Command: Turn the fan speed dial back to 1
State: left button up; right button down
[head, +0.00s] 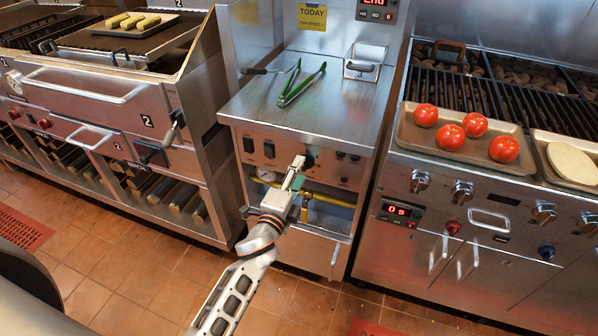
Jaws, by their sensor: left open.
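My left gripper (299,163) reaches in from the bottom and is open, with its fingertips in front of the control panel (250,167) of the middle steel unit. A small dark round dial (310,160) shows just right of the fingertips; it looks like the fan speed dial, but its markings are too small to read. I cannot tell whether the fingers touch it, and the gripper partly covers the panel around it. My right gripper is not in view.
Green-handled tongs (300,83) and a small steel container (365,62) sit on the counter above. At the right, a grill holds a tray (410,135) with tomatoes (449,135) and has front knobs (420,181). A griddle cabinet (90,95) stands left. The tiled floor (85,275) in front is open.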

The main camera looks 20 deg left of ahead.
pick_arm(q)
jog(key=s, duration=1.1)
jog(key=shift+a, duration=0.25)
jog(key=shift+s, duration=0.1)
jog(key=s+f+n+g+h+p, duration=0.1)
jog(key=s+f+n+g+p, duration=0.1)
jog(key=s+f+n, duration=0.5)
jog(key=s+f+n+g+h+p, duration=0.1)
jog(key=s+f+n+g, duration=0.4)
jog(key=s, duration=0.8)
notch_tip(320, 180, down, 4)
jog(key=shift+s+d+r+n+g+p, duration=0.1)
jog(key=shift+s+d+n+g+p, duration=0.25)
jog(key=shift+n, duration=0.65)
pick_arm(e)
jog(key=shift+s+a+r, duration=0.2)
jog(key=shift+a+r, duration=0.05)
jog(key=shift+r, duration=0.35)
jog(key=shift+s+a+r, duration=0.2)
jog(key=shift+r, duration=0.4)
pick_arm(q)
jog(key=shift+w+a, duration=0.1)
jog(key=shift+w, duration=0.05)
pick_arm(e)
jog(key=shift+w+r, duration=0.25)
